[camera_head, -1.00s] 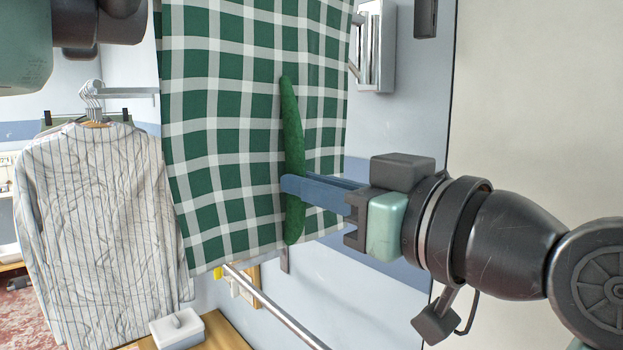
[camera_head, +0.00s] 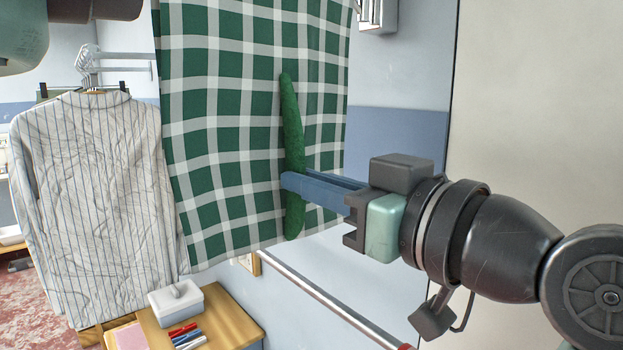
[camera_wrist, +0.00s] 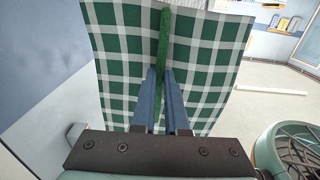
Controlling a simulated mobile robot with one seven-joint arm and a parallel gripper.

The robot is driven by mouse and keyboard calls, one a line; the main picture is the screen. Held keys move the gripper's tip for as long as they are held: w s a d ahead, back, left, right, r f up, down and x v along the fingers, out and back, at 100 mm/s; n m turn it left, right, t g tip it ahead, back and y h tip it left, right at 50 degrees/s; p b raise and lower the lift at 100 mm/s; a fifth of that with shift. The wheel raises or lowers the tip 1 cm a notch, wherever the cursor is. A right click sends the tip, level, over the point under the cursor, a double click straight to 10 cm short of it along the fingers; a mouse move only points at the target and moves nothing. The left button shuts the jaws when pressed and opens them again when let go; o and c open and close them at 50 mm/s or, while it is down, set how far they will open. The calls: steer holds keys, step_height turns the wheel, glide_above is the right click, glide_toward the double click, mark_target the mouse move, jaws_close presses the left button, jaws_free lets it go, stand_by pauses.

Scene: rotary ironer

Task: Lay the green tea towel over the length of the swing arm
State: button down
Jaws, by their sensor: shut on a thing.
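The green tea towel (camera_head: 225,130) has a green, white and grey check and hangs as a broad sheet; its top edge is out of the head view. A narrow plain green ridge (camera_head: 291,110) stands up along its face. My gripper (camera_head: 292,183) is shut on this ridge, and the towel hangs at its fingertips. The wrist view shows the ridge (camera_wrist: 163,50) between my blue fingers, with the towel (camera_wrist: 118,45) spread behind. A slim pale metal bar (camera_head: 325,299), seemingly the swing arm, slants below the towel to a red end. The towel hides its far end.
A striped shirt (camera_head: 90,190) hangs at the left, close to the towel's edge. Below is a wooden table (camera_head: 232,318) with a white box (camera_head: 176,303) and several pens (camera_head: 186,336). A plain pale surface (camera_head: 535,110) fills the right side.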

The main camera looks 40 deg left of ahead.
steer(key=shift+f+b, duration=0.35)
steer(key=shift+f, duration=0.1)
stand_by(0.4)
steer(key=c, duration=0.9)
jaws_free()
steer(key=shift+o, duration=0.2)
steer(key=s+d+b, duration=0.1)
steer(key=d+b, duration=0.1)
steer(key=d, duration=1.1)
